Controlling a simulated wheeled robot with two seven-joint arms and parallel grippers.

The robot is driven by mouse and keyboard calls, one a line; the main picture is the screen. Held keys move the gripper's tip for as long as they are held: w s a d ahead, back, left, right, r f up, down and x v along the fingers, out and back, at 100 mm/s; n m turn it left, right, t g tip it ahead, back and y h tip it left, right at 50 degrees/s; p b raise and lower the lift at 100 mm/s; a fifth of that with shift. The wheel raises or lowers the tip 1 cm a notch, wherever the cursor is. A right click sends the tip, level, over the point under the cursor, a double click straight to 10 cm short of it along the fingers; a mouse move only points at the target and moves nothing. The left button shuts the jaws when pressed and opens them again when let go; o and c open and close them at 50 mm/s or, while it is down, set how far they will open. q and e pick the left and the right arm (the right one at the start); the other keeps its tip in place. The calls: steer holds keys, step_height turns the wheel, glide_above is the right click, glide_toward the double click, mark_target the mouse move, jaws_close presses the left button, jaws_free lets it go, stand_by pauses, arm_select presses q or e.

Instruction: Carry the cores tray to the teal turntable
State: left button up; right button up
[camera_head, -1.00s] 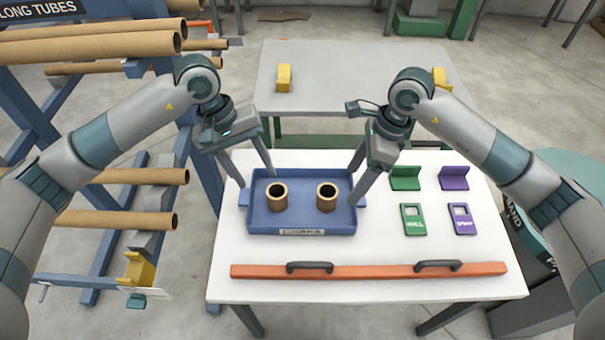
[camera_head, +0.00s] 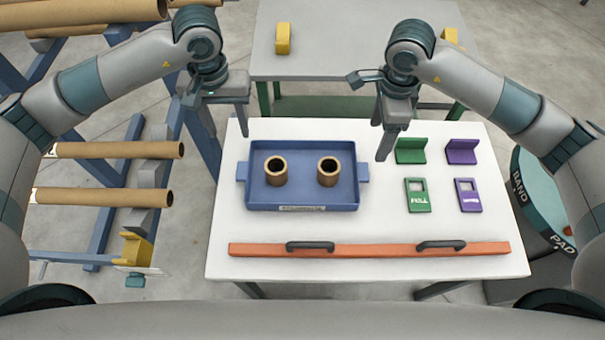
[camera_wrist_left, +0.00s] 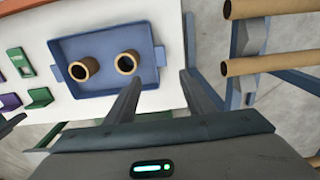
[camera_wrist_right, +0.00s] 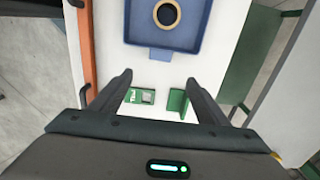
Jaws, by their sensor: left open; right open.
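The blue cores tray (camera_head: 303,192) lies flat on the white table, with two brown cores (camera_head: 276,172) (camera_head: 328,173) upright in it and a handle tab at each end. My left gripper (camera_head: 226,125) is open and empty, above and beyond the tray's left end; in the left wrist view the tray (camera_wrist_left: 100,90) lies past its fingers. My right gripper (camera_head: 382,145) is open and empty, off the tray's right end; in the right wrist view the tray tab (camera_wrist_right: 160,54) is ahead of its fingers. A round teal-topped stand lettered BAND and PAD (camera_head: 552,205) shows partly behind my right arm.
An orange bar (camera_head: 370,249) with two black handles lies along the table's front. Green and purple brackets (camera_head: 411,150) (camera_head: 461,151) and tags (camera_head: 418,195) (camera_head: 467,194) sit right of the tray. A rack of long tubes (camera_head: 110,150) stands left. A grey table (camera_head: 340,50) stands behind.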

mark_target(242, 170)
arm_select(q)
step_height(242, 170, down, 17)
steer(key=shift+f, duration=0.15)
arm_select(e)
step_height(242, 170, down, 17)
steer(key=shift+f, duration=0.2)
arm_select(q)
steer(key=c, duration=1.2)
arm_select(e)
steer(key=c, duration=1.2)
arm_select(q)
jaws_close()
arm_select(e)
steer(key=shift+c, duration=1)
